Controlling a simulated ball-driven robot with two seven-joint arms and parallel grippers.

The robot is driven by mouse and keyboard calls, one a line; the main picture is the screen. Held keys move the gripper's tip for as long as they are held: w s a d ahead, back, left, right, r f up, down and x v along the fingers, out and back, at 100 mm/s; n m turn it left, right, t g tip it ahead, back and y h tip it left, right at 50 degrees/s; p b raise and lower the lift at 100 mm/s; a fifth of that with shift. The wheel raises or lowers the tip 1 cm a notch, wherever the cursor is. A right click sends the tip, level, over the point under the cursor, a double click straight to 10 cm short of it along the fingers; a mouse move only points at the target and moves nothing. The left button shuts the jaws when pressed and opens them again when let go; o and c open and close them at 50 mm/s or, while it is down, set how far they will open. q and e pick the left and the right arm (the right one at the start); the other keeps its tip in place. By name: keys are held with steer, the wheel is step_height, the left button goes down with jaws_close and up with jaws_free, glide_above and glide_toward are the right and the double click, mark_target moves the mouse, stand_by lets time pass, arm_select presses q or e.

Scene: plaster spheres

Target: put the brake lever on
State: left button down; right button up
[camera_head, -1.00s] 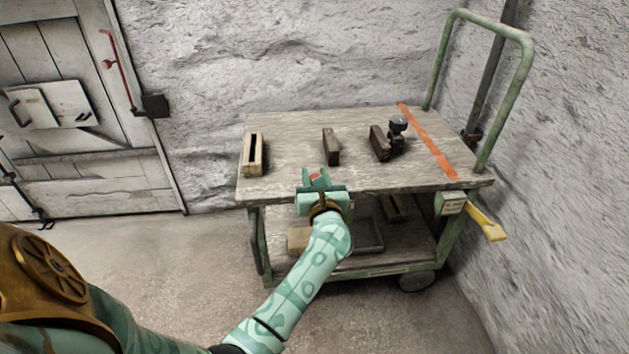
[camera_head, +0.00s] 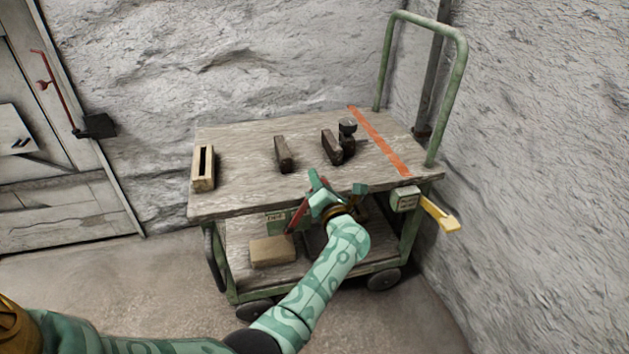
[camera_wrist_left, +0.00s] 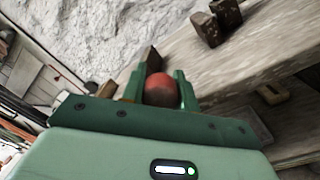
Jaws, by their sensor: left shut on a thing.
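A red lever (camera_head: 299,216) stands at the front edge of the cart, beside a green box with a pale label (camera_head: 277,221). It leans to the right in the head view. My left gripper (camera_head: 321,190) is shut on the upper end of this lever. In the left wrist view the rounded red end (camera_wrist_left: 161,90) sits between the two green fingers. The fingers hide part of the lever, and the label is too small to read. A yellow lever (camera_head: 440,214) sticks out at the cart's right corner, below another labelled green box (camera_head: 405,199). My right gripper is not in view.
An orange stripe (camera_head: 380,142) crosses the top. A pale block (camera_head: 271,251) lies on the lower shelf.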

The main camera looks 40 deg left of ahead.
arm_select(q)
steer(key=shift+w+d+f+m, duration=0.2)
steer(key=shift+w+d+m, duration=0.05)
steer(key=shift+m, duration=0.05)
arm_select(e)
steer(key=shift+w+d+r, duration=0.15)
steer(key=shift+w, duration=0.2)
arm_select(q)
steer(key=c, duration=1.1)
jaws_free()
steer(key=shift+w+d, duration=0.1)
steer(key=shift+d, duration=0.05)
